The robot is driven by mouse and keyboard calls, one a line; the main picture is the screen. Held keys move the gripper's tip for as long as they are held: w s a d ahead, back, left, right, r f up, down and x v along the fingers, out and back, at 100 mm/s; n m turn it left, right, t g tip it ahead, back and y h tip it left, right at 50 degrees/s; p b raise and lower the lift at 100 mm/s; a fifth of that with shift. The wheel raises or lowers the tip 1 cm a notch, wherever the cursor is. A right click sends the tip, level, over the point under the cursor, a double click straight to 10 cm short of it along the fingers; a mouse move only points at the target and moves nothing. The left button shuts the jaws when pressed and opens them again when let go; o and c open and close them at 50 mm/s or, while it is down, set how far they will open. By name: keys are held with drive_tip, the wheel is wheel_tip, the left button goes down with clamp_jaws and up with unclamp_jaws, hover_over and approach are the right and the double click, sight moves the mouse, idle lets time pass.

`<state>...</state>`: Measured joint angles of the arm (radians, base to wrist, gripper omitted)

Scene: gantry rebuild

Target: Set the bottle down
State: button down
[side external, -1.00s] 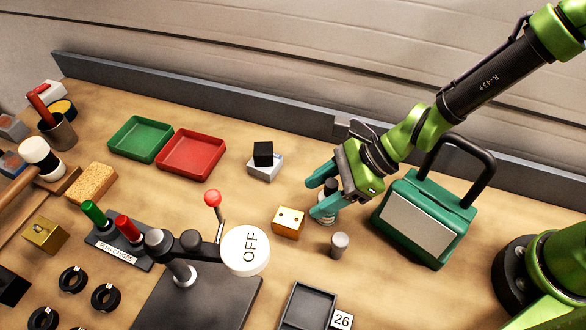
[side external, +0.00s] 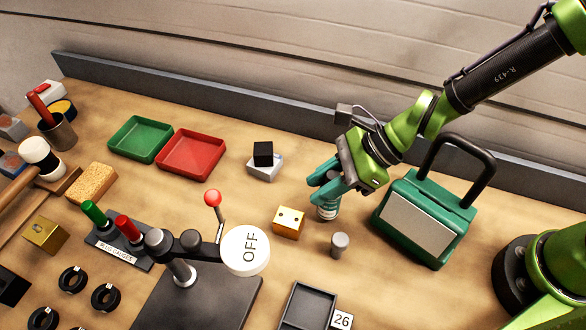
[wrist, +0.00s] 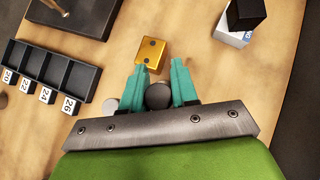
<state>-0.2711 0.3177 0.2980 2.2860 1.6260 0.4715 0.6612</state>
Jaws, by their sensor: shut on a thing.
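My gripper (side external: 326,186) points down at the right of the bench in the side external view, with teal fingers shut on a small dark-capped bottle (side external: 328,211). The bottle's pale label shows below the fingers. It looks upright, at or very near the bench top; I cannot tell if its base touches. In the wrist view its round dark top (wrist: 158,96) sits between the two fingers (wrist: 158,88). The rest of the bottle is hidden there.
A brass block (side external: 288,222) and a grey cylinder (side external: 339,245) stand close by the bottle. A green case with a black handle (side external: 425,218) is to the right. A black block on a white one (side external: 264,160) lies behind left. Bare bench lies between these.

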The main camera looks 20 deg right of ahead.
wheel_tip(320, 180, up, 7)
drive_tip(key=shift+r, duration=0.1)
drive_tip(key=w+d, duration=0.6)
drive_tip(key=d, duration=0.2)
drive_tip(key=shift+s+a+f, duration=0.1)
drive_tip(key=shift+s+f, duration=0.05)
drive_tip(key=shift+f, duration=1.35)
drive_tip(key=shift+s+d+f, duration=0.1)
drive_tip(key=shift+s+f, duration=0.1)
drive_tip(key=shift+f, duration=1.35)
drive_tip(key=shift+s+a+f, duration=0.1)
drive_tip(key=shift+s+f, duration=0.05)
drive_tip(key=shift+f, duration=1.35)
drive_tip(key=shift+f, duration=0.1)
drive_tip(key=c, duration=0.9)
unclamp_jaws()
drive_tip(key=shift+o, duration=0.2)
